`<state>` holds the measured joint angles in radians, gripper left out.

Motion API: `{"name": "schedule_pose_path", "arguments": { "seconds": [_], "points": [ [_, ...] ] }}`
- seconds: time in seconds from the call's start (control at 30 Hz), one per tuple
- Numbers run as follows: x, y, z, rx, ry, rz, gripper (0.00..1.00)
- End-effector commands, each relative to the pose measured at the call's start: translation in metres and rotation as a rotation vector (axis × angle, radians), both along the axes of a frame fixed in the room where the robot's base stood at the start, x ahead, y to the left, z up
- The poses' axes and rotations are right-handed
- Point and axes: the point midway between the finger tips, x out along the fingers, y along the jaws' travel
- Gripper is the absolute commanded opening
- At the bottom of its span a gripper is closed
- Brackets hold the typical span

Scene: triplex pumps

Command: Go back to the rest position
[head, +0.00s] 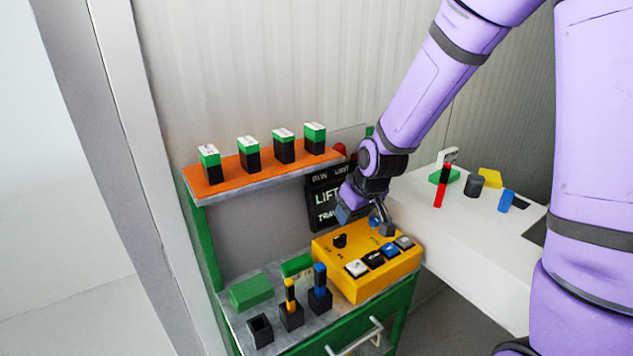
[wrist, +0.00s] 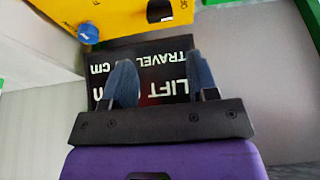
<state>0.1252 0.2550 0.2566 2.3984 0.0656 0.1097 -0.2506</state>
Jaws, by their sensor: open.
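My gripper (head: 366,222) is at the end of my purple arm, above the back part of the yellow control box (head: 355,287) in the head view. Its two blue-grey fingers show apart and empty in the wrist view (wrist: 163,85). The yellow box also shows at the top of the wrist view (wrist: 110,18), with a blue knob (wrist: 88,33) on it. A black display (head: 325,205) with "LIFT" and "TRAVEL" lettering stands behind the box, partly hidden by my gripper. It appears upside down behind the fingers in the wrist view.
An orange shelf (head: 265,176) holds several green-and-black blocks. Black holders (head: 291,316), two with coloured pieces, and a green block (head: 251,292) sit on the bench left of the box. A white table (head: 480,235) with small objects stands at the right.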

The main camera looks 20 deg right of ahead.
Motion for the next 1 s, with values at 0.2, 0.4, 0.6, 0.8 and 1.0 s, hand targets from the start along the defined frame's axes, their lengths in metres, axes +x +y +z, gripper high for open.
{"name": "schedule_pose_path", "arguments": {
  "seconds": [0.2, 0.4, 0.6, 0.8, 1.0],
  "points": [
    [-0.006, -0.003, 0.018, -0.010, -0.007, -0.009, 0.53],
    [-0.030, -0.014, 0.068, -0.031, -0.022, -0.046, 0.53],
    [-0.066, -0.025, 0.118, -0.046, -0.032, -0.096, 0.53],
    [-0.109, -0.035, 0.162, -0.049, -0.045, -0.150, 0.53],
    [-0.158, -0.045, 0.196, -0.036, -0.058, -0.207, 0.53]
  ]
}}
